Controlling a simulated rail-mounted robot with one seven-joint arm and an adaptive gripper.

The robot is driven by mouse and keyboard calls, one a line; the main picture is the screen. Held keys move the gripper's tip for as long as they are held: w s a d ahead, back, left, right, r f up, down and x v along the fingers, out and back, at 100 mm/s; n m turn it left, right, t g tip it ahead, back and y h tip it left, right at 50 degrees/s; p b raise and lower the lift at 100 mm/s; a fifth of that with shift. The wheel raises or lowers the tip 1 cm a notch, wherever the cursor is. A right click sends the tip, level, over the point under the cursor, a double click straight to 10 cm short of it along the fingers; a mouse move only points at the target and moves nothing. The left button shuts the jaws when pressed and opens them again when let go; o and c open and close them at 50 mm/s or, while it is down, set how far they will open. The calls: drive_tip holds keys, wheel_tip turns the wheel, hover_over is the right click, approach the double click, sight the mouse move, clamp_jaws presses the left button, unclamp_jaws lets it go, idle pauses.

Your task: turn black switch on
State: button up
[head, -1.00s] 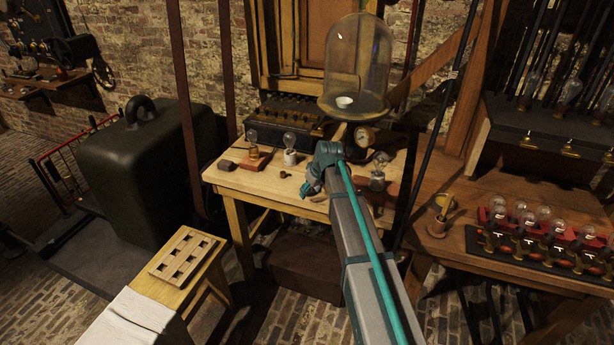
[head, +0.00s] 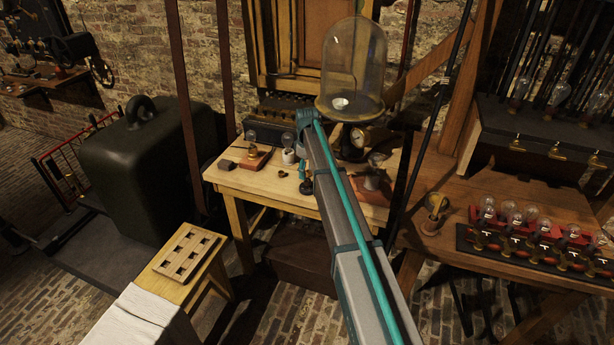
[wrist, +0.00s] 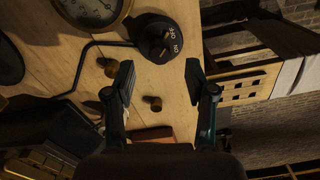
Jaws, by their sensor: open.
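The black switch (wrist: 158,38) is a round dark block on the wooden table, with pale lettering on its face. It shows in the upper middle of the wrist view. In the head view my arm and gripper hide part of the table.
A dial gauge (wrist: 95,8) stands close by, with a bent dark rod (wrist: 82,62) near it. Small brass pieces (wrist: 152,103) lie on the table (head: 236,180). A glass bell jar (head: 352,65) stands at the back. A slotted wooden rack (head: 186,250) is at left.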

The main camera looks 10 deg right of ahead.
sight(307, 183)
drive_tip(key=shift+f+p, duration=0.4)
drive_tip(key=shift+f, duration=1.55)
drive_tip(key=shift+c, duration=0.2)
clamp_jaws()
